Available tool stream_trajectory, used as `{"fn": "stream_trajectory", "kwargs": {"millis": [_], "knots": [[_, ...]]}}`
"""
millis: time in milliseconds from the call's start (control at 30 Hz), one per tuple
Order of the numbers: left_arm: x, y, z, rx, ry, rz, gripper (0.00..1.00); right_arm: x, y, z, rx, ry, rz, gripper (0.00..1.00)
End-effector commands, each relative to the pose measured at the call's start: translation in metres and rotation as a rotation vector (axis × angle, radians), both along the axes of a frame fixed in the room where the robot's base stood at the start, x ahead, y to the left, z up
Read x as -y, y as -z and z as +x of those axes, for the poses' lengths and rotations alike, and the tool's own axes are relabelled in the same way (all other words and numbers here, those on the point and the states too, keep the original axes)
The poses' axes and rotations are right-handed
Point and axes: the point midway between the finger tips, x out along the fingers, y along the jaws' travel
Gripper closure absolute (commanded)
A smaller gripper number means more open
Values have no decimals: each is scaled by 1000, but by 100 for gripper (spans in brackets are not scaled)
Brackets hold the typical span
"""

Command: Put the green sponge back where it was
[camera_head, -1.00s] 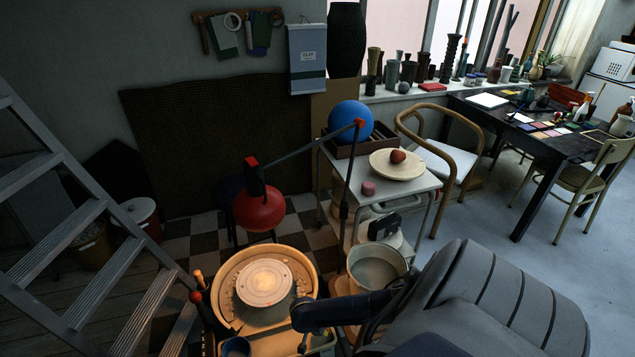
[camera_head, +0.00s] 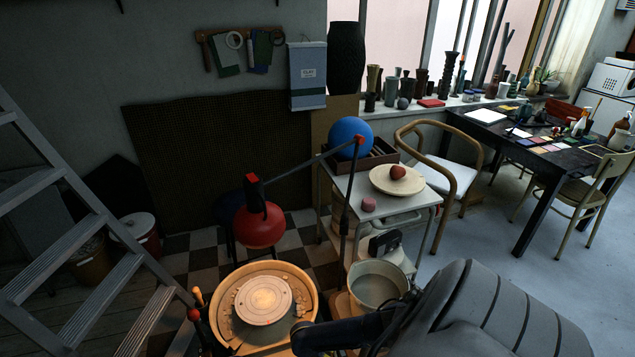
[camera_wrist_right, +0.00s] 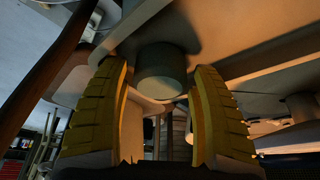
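In the right wrist view, the two yellow ribbed fingers of my right gripper (camera_wrist_right: 160,78) stand apart. A grey-green cylinder (camera_wrist_right: 160,76) shows between them, with a narrow gap on each side; I cannot tell whether it is the green sponge. No green sponge can be made out for sure in the head view. There, my right arm's dark blue link reaches in at the bottom beside the pottery wheel (camera_head: 263,300), and its fingers cannot be made out. My left gripper is not in view.
A small cart (camera_head: 412,214) behind the wheel carries a pink cylinder (camera_head: 368,204) and a round pale board (camera_head: 398,181) with a red lump. A grey bucket (camera_head: 378,284) stands right of the wheel. A red lamp (camera_head: 258,226) hangs over the wheel's back. A ladder (camera_head: 75,230) fills the left.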

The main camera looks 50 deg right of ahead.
Motion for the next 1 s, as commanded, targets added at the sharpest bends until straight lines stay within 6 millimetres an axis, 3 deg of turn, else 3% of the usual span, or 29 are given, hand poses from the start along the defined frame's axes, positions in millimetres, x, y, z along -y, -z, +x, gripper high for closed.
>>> {"fn": "stream_trajectory", "kwargs": {"millis": [467, 1000], "knots": [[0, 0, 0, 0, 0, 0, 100, -3, -8, -1, -1, -1, 2, 32], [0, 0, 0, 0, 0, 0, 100, -28, -76, -7, 0, -1, 2, 32]]}}
